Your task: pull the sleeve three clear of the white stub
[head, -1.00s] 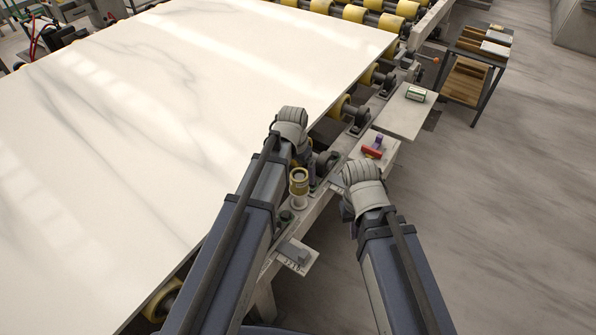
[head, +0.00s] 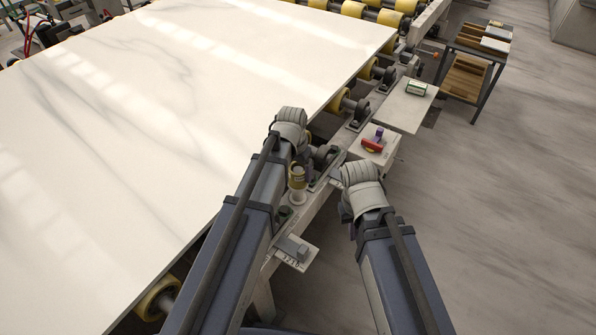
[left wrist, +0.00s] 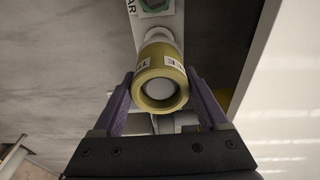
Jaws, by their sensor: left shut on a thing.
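A yellow sleeve (left wrist: 160,72) with white labels sits around the white stub (left wrist: 157,38) in the left wrist view. Pale stub material also shows inside the sleeve's open end. The label wording is only partly legible. My left gripper (left wrist: 158,80) has its purple fingers on both sides of the sleeve and is shut on it. In the head view the sleeve (head: 297,178) stands upright beside the slab edge, above the white stub (head: 298,195), with my left arm close by. My right arm is folded to the right, and its gripper is hidden.
The large white slab (head: 130,120) lies on yellow rollers (head: 159,297) to the left. A plate with a grey block (head: 292,246) lies below the sleeve.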

